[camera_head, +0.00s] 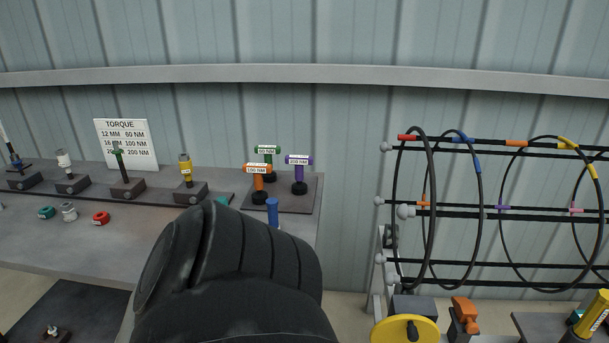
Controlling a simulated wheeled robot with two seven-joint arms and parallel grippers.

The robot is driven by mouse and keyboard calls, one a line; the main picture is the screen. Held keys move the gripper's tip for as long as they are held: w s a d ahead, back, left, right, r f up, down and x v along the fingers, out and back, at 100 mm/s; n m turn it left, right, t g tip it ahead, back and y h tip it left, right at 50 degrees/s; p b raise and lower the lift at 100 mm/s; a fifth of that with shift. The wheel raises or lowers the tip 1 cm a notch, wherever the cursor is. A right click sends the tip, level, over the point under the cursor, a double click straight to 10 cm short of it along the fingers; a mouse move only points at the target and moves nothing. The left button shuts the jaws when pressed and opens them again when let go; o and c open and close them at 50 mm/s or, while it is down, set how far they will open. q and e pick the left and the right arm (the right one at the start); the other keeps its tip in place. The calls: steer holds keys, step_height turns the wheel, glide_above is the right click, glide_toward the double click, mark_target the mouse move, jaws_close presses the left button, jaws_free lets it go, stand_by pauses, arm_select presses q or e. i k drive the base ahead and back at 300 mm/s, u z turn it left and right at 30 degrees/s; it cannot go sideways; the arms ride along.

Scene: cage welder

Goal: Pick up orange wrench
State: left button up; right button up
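The orange T-handled torque wrench (257,170), labelled 100 NM, stands upright on a dark square base plate (312,190) at the right end of the workbench. A green T-handled wrench (267,151) stands just behind it, and a purple one (298,161), labelled 200 NM, stands to its right. A large black rounded part, which looks like a link of my arm, fills the lower middle, in front of the bench and below the orange wrench. No gripper fingers show in the head view, so I see neither gripper.
A blue upright cylinder (272,211) stands close in front of the wrenches. A torque sign (127,144) and several socket tools line the bench (70,240). At right is a cage (430,210) of black bars and hoops, with a yellow wheel (405,331) below.

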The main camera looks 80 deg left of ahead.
mark_target(259, 197)
steer(key=u, duration=2)
